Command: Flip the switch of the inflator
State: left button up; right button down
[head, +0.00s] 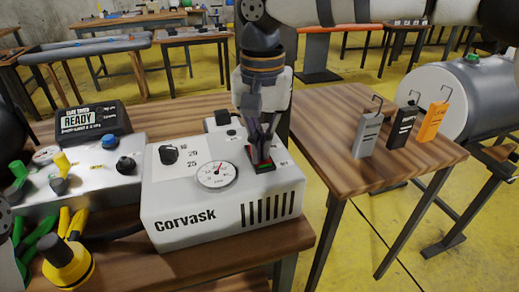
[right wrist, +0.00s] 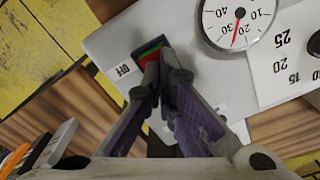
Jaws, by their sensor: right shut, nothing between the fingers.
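The inflator (head: 200,215) is a white box marked "corvask" on the wooden table, with a black knob (head: 169,154), a round gauge (head: 217,175) and vent slots. Its switch (head: 263,187) is a black-framed rocker with red and green parts, on the right of the top face; it also shows in the right wrist view (right wrist: 149,48), beside an "OFF" label (right wrist: 123,69). My right gripper (head: 262,158) points down, shut and empty, with its fingertips (right wrist: 160,65) at the switch and partly covering it. I cannot tell whether they touch it. My left gripper is not in view.
Left of the inflator stand a "READY" display box (head: 93,120) and a panel with valves and knobs. A yellow-black fitting (head: 68,262) lies in front. On the right table (head: 330,110) stand several hooked tags, grey (head: 367,136), black and orange. A grey tank (head: 430,95) is behind.

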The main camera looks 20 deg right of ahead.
jog(key=shift+f, duration=0.2)
notch_tip(320, 180, up, 6)
jog(key=shift+f+p, duration=0.1)
jog(key=shift+p, duration=0.4)
jog(key=shift+r, duration=0.7)
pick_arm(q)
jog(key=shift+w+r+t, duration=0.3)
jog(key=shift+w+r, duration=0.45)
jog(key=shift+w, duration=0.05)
